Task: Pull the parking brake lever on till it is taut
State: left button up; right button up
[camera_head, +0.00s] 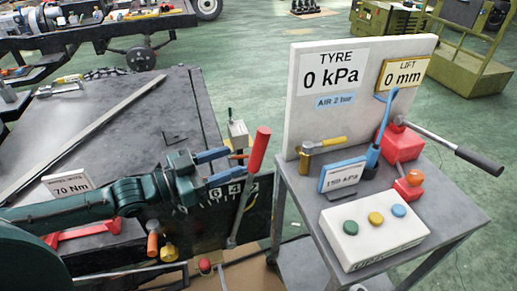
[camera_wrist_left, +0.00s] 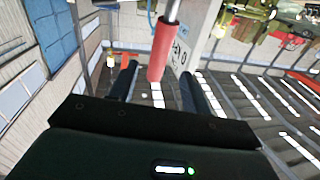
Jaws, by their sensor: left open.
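The parking brake lever, a metal rod with a red grip (camera_head: 259,149), stands tilted beside the dark chassis, its top leaning right. In the left wrist view the red grip (camera_wrist_left: 161,50) appears between the two open fingers. I see no finger closed on it, and cannot tell whether either touches it. The lever's foot is low by the chassis side. My right gripper is not in view.
A grey cart (camera_head: 455,205) at right carries a white button box (camera_head: 372,238), a red pump with a long handle (camera_head: 402,145), and a board reading 0 kPa (camera_head: 333,80). A dark flat deck (camera_head: 110,120) lies left behind my arm. Green floor (camera_head: 240,70) is free behind.

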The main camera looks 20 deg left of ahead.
aim_at(252, 153)
pick_arm(q)
jog(key=p+x, duration=0.1)
jog(key=x, duration=0.7)
jog(key=shift+d, duration=0.1)
jog(key=shift+c, duration=0.2)
grip_shut()
